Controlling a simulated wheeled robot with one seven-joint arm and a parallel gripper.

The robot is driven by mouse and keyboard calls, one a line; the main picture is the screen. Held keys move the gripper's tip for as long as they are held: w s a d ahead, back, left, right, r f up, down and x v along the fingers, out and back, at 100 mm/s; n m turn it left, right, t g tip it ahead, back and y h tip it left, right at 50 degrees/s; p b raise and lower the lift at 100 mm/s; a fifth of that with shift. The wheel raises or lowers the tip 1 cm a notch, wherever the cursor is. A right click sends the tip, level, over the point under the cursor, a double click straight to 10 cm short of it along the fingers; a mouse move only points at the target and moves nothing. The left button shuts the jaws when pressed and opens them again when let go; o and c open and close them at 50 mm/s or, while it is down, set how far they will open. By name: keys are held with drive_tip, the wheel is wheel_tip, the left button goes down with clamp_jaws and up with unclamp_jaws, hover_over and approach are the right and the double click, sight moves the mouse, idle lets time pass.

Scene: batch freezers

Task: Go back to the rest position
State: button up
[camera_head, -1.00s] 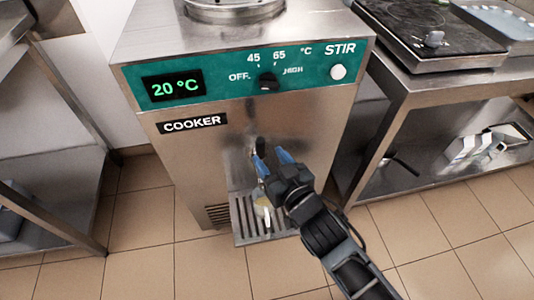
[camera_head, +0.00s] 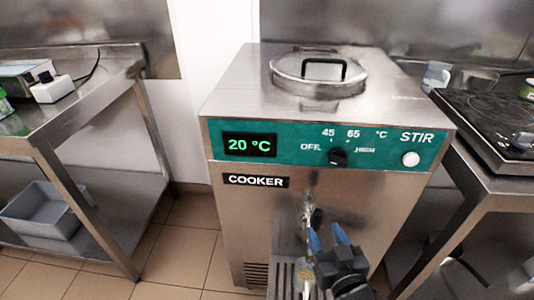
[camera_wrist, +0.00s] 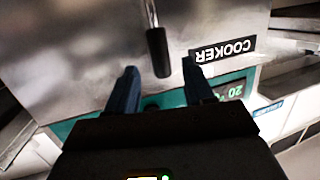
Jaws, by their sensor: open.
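My gripper (camera_head: 328,238) is at the lower middle of the head view, in front of the cooker (camera_head: 250,215) and close to its tap (camera_head: 308,212). Its two blue fingers are apart, with nothing between them that I can make out. In the wrist view my gripper (camera_wrist: 160,88) shows its open fingers pointing at the cooker's steel front (camera_wrist: 80,55). A dark tap handle (camera_wrist: 158,52) hangs just beyond the fingertips, and I cannot tell whether they touch it. My arm's rest position is not marked in any view.
The cooker's drip tray (camera_head: 284,280) sits below the tap. A steel table (camera_head: 90,105) with a grey bin (camera_head: 45,212) on its lower shelf stands left. A counter with a black hob (camera_head: 490,120) stands right. Tiled floor (camera_head: 185,245) lies open between the left table and cooker.

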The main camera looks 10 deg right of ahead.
drive_tip(key=s+r, duration=0.1)
drive_tip(key=s, duration=1.8)
drive_tip(key=s+r+g+p, duration=0.1)
drive_tip(key=s+r, duration=1)
drive_tip(key=s, duration=0.4)
drive_tip(key=shift+s+d+r+n+y, duration=0.2)
drive_tip(key=shift+s+r+n+y, duration=0.1)
drive_tip(key=shift+r+y, duration=0.1)
